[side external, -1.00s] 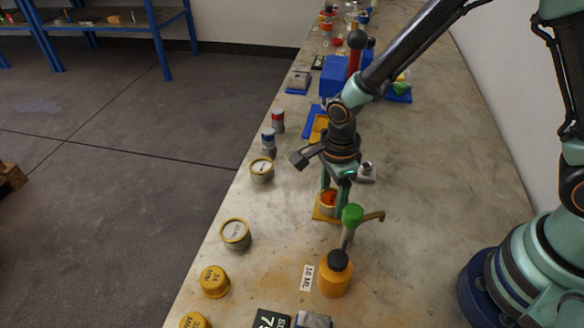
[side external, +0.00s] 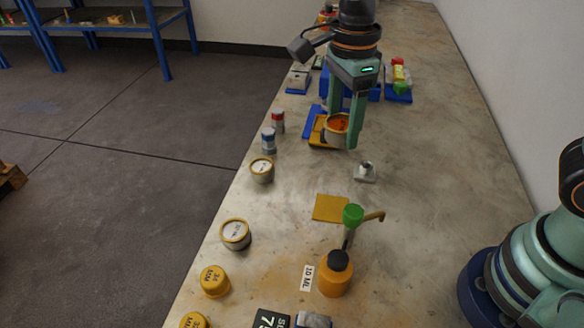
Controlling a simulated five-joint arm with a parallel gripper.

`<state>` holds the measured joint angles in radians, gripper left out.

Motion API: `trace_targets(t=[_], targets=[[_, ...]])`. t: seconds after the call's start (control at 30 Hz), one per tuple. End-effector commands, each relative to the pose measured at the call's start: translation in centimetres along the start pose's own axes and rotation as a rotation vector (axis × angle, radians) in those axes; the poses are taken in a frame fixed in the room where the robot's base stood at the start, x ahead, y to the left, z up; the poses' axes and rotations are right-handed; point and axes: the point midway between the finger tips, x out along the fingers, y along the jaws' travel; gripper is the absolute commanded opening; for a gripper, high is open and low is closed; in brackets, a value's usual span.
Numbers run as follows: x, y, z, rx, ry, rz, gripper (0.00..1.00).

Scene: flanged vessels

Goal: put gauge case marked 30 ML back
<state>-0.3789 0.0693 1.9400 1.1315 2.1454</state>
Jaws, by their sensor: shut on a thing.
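My gripper (side external: 345,130) is shut on a round gauge case (side external: 338,123) with a pale wall and an orange inside. I cannot read any marking on it. The case hangs in front of a yellow pad (side external: 317,133) with a blue pad (side external: 308,122) beside it; the gripper and case hide part of the yellow pad. I cannot tell the exact gap beneath the case. A bare yellow pad (side external: 329,208) lies nearer, just behind the green-topped pump (side external: 352,215).
An orange bottle (side external: 336,277) stands in front, beside a white ML label (side external: 307,278). A small metal block (side external: 364,171) sits near the gripper.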

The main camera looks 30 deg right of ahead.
Motion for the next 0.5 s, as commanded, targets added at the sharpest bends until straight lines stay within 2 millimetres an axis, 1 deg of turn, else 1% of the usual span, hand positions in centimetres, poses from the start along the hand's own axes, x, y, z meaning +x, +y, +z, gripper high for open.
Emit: trace_targets(t=[0.03, 0.13, 0.27, 0.37, 0.5], targets=[[-0.5, -0.1, 0.1, 0.000, -0.001, -0.001, 0.00], [-1.1, -0.4, 0.5, -0.001, 0.000, -0.001, 0.00], [-1.6, -1.6, 2.2, -0.003, 0.000, 0.001, 0.00], [-1.9, -2.9, 4.3, -0.004, 0.000, 0.001, 0.00], [-2.0, -4.7, 7.7, -0.004, 0.001, 0.001, 0.00]])
